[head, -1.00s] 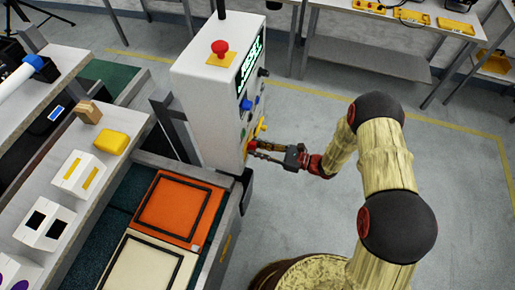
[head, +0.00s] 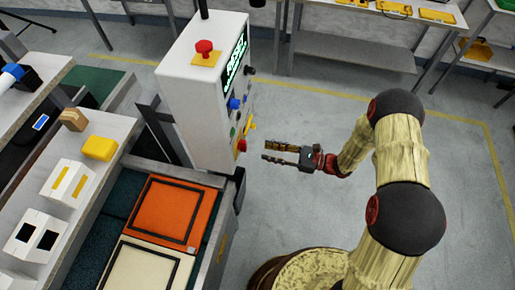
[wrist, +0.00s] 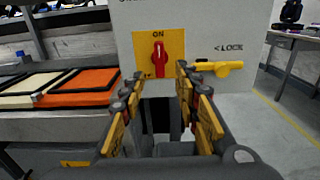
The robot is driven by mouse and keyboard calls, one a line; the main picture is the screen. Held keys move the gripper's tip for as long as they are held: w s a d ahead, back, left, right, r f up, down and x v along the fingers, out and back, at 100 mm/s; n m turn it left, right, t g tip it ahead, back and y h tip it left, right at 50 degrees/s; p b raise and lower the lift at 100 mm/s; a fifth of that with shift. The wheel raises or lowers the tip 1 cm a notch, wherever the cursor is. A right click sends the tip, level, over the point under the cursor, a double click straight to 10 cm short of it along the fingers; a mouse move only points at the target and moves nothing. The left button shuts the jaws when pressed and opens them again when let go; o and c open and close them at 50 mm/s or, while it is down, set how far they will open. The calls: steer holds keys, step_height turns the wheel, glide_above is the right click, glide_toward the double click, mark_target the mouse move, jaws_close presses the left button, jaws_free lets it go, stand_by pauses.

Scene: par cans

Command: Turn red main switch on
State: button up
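The red main switch (wrist: 159,59) is a rotary knob on a yellow plate marked ON at the top. In the wrist view its handle stands upright, with its white mark toward ON. In the head view the red switch (head: 241,145) shows low on the side of the white control cabinet (head: 190,105). My gripper (head: 264,151) is open and empty, a short gap to the right of the switch. In the wrist view its two fingers (wrist: 152,82) are apart, below and to either side of the knob, not touching it.
A yellow lock handle (wrist: 218,68) sticks out right of the switch. A red emergency button (head: 205,47) tops the cabinet. Orange and cream panels (head: 170,212) lie on the conveyor at left.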

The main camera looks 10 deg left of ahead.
steer(key=shift+s+d, duration=0.15)
steer(key=shift+d, duration=1.4)
